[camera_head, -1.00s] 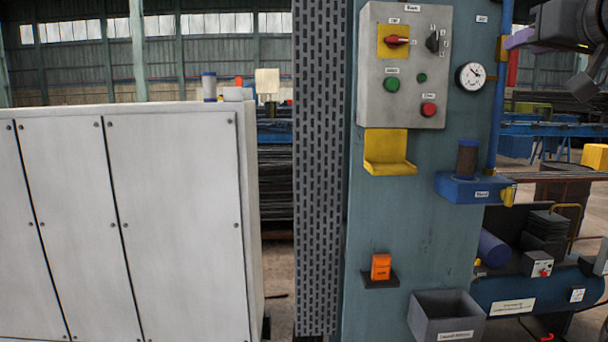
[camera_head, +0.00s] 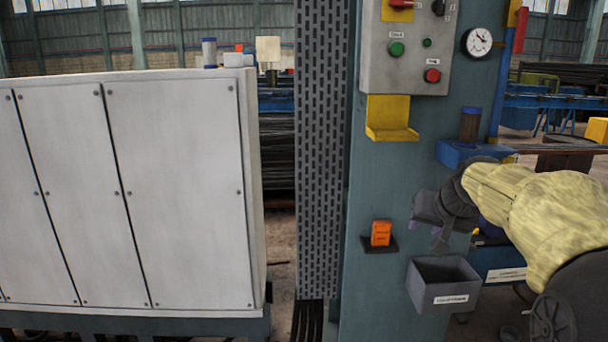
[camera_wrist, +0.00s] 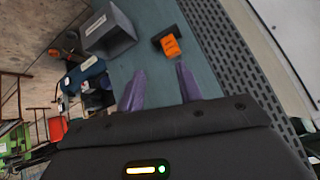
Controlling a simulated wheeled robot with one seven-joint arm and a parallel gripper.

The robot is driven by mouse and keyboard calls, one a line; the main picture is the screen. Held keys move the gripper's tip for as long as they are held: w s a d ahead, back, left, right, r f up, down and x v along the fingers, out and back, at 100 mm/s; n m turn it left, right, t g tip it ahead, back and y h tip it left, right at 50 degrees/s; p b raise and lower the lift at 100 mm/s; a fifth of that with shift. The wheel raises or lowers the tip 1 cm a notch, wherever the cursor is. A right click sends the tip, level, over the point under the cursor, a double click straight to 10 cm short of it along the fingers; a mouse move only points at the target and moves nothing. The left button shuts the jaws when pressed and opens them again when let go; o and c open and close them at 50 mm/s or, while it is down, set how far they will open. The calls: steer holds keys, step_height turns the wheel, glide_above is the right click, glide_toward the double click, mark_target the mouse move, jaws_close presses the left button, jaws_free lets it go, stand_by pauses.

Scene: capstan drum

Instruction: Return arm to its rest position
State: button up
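My arm, in a yellow cover, comes in from the right in the head view. My gripper (camera_head: 424,226) is in front of the teal panel (camera_head: 372,210), above the grey open-topped bin (camera_head: 443,288) and right of the orange block on its small dark shelf. In the wrist view my gripper's two purple fingers (camera_wrist: 160,80) are spread apart with only the teal panel showing between them. They are open and empty.
The control box (camera_head: 405,55) and yellow bracket (camera_head: 390,122) are on the panel above. The orange block (camera_head: 381,233) and blue holder (camera_head: 458,152) are nearby. A perforated grey column (camera_head: 322,150) and white cabinet (camera_head: 180,190) stand left. Machinery lies behind my arm at right.

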steer(key=s+a+f+n+g, duration=0.1)
steer(key=s+a+f+g, duration=0.2)
steer(key=s+f, duration=0.7)
steer(key=s+a+f+n+g, duration=0.2)
steer(key=s+a+f, duration=0.5)
steer(key=s+f, duration=0.4)
step_height(320, 180, down, 4)
steer(key=shift+a+f+g, duration=0.15)
steer(key=shift+g, duration=0.25)
steer(key=shift+s, duration=0.2)
steer(key=shift+w, duration=0.1)
steer(key=shift+o, duration=0.2)
